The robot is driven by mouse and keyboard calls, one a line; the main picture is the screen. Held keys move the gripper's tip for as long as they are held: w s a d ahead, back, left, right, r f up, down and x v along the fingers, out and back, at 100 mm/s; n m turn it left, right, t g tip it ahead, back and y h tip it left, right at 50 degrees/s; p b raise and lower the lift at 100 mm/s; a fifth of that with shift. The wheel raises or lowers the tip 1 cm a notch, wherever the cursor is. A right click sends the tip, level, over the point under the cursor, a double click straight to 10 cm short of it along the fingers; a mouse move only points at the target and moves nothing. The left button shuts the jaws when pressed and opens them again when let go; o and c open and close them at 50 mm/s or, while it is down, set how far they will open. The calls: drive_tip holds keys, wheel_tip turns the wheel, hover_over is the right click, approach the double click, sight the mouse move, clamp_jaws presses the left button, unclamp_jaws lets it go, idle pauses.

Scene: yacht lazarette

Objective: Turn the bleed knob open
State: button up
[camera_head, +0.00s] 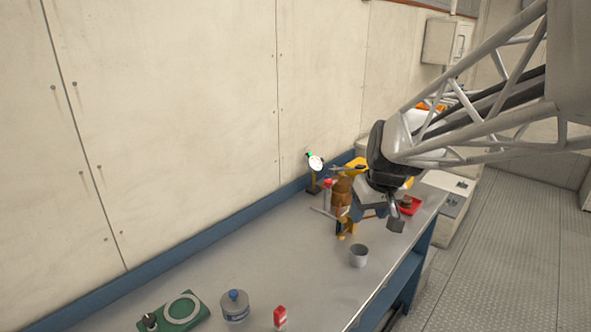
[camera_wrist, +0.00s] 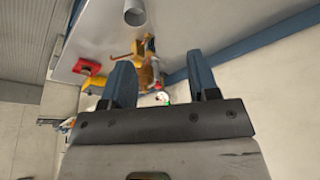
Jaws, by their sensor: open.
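I cannot pick out the bleed knob for certain. A brown upright fitting (camera_head: 341,196) with yellow and red parts stands on the bench against the wall, beside a white-faced gauge (camera_head: 316,162) with a green mark. In the wrist view the fitting (camera_wrist: 149,48) and the gauge (camera_wrist: 162,98) show small, seen between and beyond my fingers. My gripper (camera_wrist: 162,73) is open, its two blue-grey fingers apart with nothing held between them. In the head view my wrist hangs just right of the fitting and hides part of what lies behind; the fingertips are hard to make out there.
The grey bench (camera_head: 240,268) runs along the pale wall. A grey cup (camera_head: 359,256) stands in front of the fitting. A red tray (camera_head: 410,205) lies to the right. A bottle (camera_head: 235,307), a green board (camera_head: 174,313) and a red-topped item (camera_head: 280,318) are nearer. The bench middle is clear.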

drive_tip(key=w+d+f, duration=0.2)
drive_tip(key=w+f, duration=0.1)
drive_tip(key=w, duration=0.5)
drive_tip(key=w+d+f+n, duration=0.1)
drive_tip(key=w+f, duration=0.3)
drive_tip(key=w, duration=0.5)
drive_tip(key=w+d+f+n, duration=0.1)
drive_tip(key=w+d+f, duration=0.2)
drive_tip(key=w, duration=0.5)
drive_tip(key=shift+w+d+f+t+y, duration=0.25)
drive_tip(key=shift+d+f+t+y, duration=0.05)
drive_tip(key=shift+f+t, duration=0.1)
drive_tip(key=shift+f, duration=0.1)
drive_tip(key=shift+x, duration=3.75)
drive_tip(key=c, duration=0.9)
